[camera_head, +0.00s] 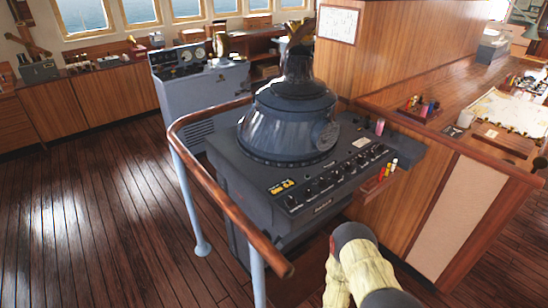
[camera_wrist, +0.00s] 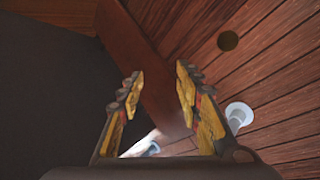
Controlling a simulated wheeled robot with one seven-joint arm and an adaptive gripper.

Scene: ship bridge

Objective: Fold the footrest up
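A flat reddish-brown wooden board, which looks like the footrest (camera_wrist: 150,60), runs from the top left toward the lower middle of the wrist view. It lies beside a dark surface, apparently the side of the grey console (camera_head: 310,215). My gripper (camera_wrist: 160,74) is open, with its yellow-and-black fingers on either side of the board's lower part in that view. I cannot tell whether the fingers touch it or the board is just beyond them. In the head view my arm reaches down at the bottom right beside the console, and the gripper is hidden.
A curved wooden handrail (camera_head: 215,180) on pale blue posts stands to the left of the console. White post bases (camera_wrist: 239,113) show on the plank floor in the wrist view. A wooden partition and chart table (camera_head: 480,165) stand close on the right. The floor at left is clear.

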